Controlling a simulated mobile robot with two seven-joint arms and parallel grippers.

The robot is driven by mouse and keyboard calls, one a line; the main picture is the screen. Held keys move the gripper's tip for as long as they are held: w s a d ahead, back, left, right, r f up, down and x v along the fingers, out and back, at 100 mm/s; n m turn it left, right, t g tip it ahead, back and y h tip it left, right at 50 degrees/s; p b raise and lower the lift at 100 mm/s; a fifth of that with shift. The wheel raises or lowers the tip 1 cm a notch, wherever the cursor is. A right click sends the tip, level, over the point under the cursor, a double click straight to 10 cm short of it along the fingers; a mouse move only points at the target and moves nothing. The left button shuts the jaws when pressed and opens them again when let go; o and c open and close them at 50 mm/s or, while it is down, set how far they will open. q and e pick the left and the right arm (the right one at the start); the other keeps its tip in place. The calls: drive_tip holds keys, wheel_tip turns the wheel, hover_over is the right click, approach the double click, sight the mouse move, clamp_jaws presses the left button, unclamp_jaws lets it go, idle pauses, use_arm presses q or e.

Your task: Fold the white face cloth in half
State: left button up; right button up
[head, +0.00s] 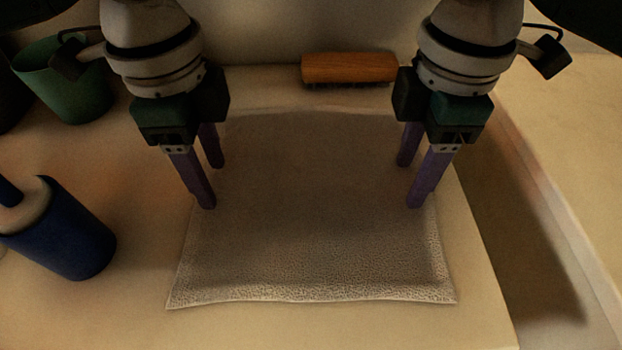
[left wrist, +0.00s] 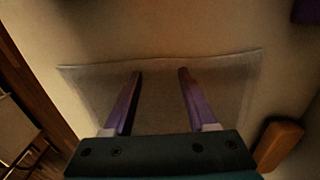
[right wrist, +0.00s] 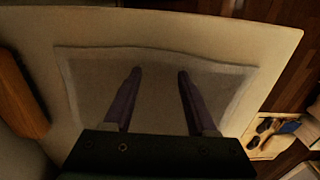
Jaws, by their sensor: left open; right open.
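The white face cloth (head: 310,240) lies spread flat on the pale surface, looking grey-beige in the dim light. Its near edge and both near corners are in plain sight in the head view. My left gripper (head: 212,186) is open above the cloth's left side, with nothing between its purple fingers. My right gripper (head: 411,186) is open and empty above the cloth's right side. The cloth also shows beneath the fingers in the left wrist view (left wrist: 160,90) and the right wrist view (right wrist: 155,80). Whether the fingertips touch it, I cannot tell.
A wooden-backed brush (head: 349,68) lies behind the cloth's far edge. A dark blue cylinder (head: 66,236) lies at the left, and a green container (head: 66,85) stands at the back left. The surface ends at right beside a gap. Bare room lies in front of the cloth.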

use_arm(q)
drive_tip(key=shift+f, duration=0.1)
use_arm(e)
drive_tip(key=shift+f, duration=0.1)
use_arm(q)
drive_tip(key=shift+f+b, duration=0.2)
drive_tip(key=shift+b, duration=0.1)
use_arm(e)
drive_tip(key=shift+f, duration=0.2)
use_arm(q)
drive_tip(key=shift+r, duration=0.15)
use_arm(e)
drive_tip(key=shift+r, duration=0.15)
use_arm(q)
drive_tip(key=shift+c, duration=0.2)
use_arm(e)
drive_tip(key=shift+c, duration=0.2)
use_arm(q)
drive_tip(key=shift+c, duration=0.4)
use_arm(e)
drive_tip(key=shift+w, duration=0.1)
drive_tip(key=shift+c, duration=0.4)
use_arm(q)
clamp_jaws()
use_arm(e)
clamp_jaws()
